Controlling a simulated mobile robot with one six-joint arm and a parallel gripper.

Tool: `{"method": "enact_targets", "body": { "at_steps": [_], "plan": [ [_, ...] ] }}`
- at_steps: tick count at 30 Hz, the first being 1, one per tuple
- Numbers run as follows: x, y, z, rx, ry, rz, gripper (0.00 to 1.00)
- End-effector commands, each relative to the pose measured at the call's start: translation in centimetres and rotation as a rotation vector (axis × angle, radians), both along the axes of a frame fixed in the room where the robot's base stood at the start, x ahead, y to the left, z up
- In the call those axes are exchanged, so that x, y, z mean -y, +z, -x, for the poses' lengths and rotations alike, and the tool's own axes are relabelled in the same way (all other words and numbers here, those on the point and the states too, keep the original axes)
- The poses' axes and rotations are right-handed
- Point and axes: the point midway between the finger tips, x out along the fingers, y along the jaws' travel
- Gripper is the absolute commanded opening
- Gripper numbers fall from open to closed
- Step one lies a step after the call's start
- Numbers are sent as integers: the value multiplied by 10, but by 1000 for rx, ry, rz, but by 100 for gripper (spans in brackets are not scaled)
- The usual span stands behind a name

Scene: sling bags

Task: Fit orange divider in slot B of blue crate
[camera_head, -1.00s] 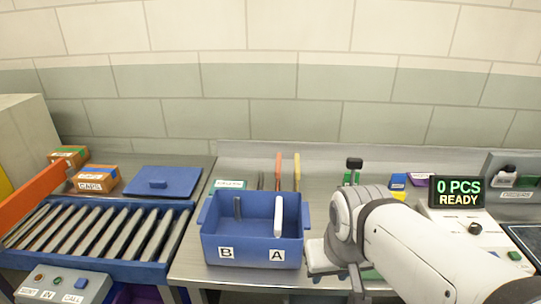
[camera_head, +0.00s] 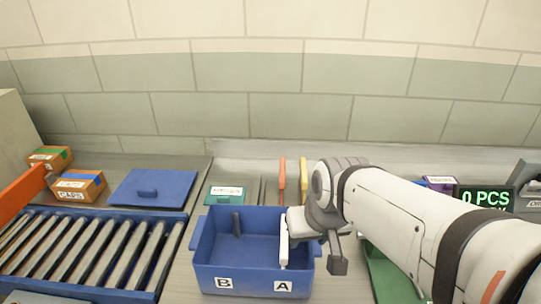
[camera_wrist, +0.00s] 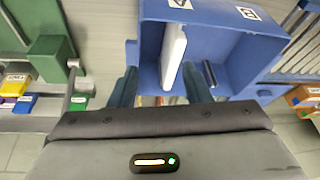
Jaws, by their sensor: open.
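The orange divider (camera_head: 282,174) stands upright behind the blue crate, beside a yellow one (camera_head: 304,172). The blue crate (camera_head: 213,272) bears label B (camera_head: 223,283) at left and label A (camera_head: 283,286) at right. A white divider (camera_head: 284,242) stands in the crate on the A side; it also shows in the wrist view (camera_wrist: 173,55). On the B side I see only a short dark strip (camera_head: 236,224) at the back wall. My gripper (camera_wrist: 159,76) is open and empty above the crate's back right, its fingertips on either side of the white divider in the wrist picture.
A green-labelled block (camera_head: 226,195) and thin dark uprights stand behind the crate. A blue lid (camera_head: 153,188) and a roller conveyor (camera_head: 80,245) lie left. A green bin (camera_head: 390,275) is right, partly hidden by my arm.

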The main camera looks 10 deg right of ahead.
Motion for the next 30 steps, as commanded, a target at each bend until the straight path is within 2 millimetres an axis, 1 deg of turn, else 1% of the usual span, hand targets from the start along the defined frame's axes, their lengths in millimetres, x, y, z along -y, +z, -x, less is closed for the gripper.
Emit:
{"method": "enact_targets", "body": {
  "at_steps": [3, 5, 6, 7, 8, 9, 11, 12, 15, 18, 21, 24, 30],
  "plan": [
    [-17, 1, -50, 82, 22, -57, 44],
    [-24, 2, -80, 139, 22, -84, 44],
    [-28, 2, -100, 179, 18, -96, 44],
    [-30, 1, -115, 209, 14, -104, 44],
    [-32, 0, -129, 236, 7, -110, 44],
    [-34, -2, -148, 273, -4, -115, 44],
    [-35, -6, -176, 328, -24, -113, 44],
    [-35, -9, -194, 363, -42, -109, 44],
    [-31, -20, -233, 441, -91, -79, 44],
    [-23, -33, -263, 499, -142, -27, 44],
    [-14, -45, -283, 540, -186, 21, 44],
    [-8, -53, -295, 564, -217, 60, 44],
    [0, -65, -309, 580, -240, 91, 44]
  ]
}}
